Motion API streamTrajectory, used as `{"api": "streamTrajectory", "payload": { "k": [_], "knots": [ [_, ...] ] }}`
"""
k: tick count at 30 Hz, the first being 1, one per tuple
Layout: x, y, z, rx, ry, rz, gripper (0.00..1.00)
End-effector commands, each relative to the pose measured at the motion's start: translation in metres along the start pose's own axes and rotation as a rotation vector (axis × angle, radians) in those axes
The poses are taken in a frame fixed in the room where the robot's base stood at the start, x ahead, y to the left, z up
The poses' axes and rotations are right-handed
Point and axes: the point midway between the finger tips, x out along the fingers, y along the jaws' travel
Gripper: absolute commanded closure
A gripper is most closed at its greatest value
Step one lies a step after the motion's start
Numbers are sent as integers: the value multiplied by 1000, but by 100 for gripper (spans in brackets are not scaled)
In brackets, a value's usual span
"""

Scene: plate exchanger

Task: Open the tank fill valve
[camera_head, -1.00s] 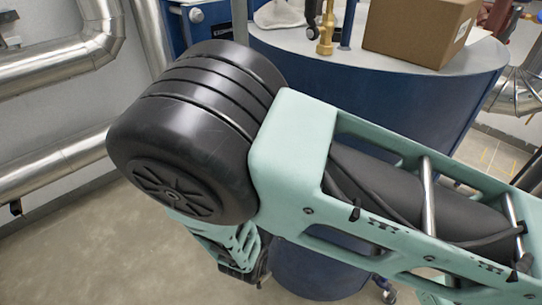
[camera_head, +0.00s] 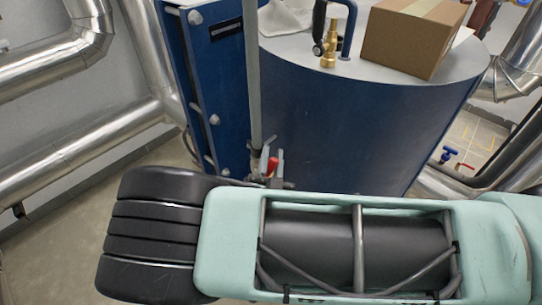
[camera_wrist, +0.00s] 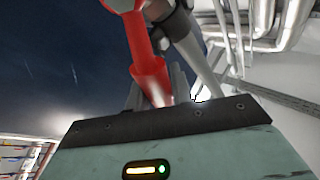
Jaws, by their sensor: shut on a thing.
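The red valve handle (camera_head: 271,166) sits low on a vertical grey pipe (camera_head: 253,80), in front of the blue tank (camera_head: 340,120). In the wrist view the red handle (camera_wrist: 148,70) runs down to my gripper (camera_wrist: 158,98), and its lower end lies between the grey fingers. My gripper is shut on this handle. In the head view the grey fingertips (camera_head: 280,166) show beside the red handle, while my arm hides the rest of the gripper. The valve body is partly hidden.
A cardboard box (camera_head: 405,40) and a brass fitting (camera_head: 328,50) stand on the tank top. A blue plate exchanger (camera_head: 215,80) stands left of the pipe. Silver pipes (camera_head: 80,165) run along the left wall. A blue-handled valve (camera_head: 450,154) is at the right.

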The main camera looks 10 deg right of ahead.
Motion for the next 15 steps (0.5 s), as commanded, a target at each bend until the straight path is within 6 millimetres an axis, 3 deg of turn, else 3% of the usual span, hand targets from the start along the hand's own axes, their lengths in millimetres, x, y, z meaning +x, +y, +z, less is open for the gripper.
{"api": "streamTrajectory", "payload": {
  "k": [14, 15],
  "knots": [
    [-2, -1, 1, -12, -5, -8, 100],
    [-2, -1, 1, -12, -6, -8, 72]
  ]
}}
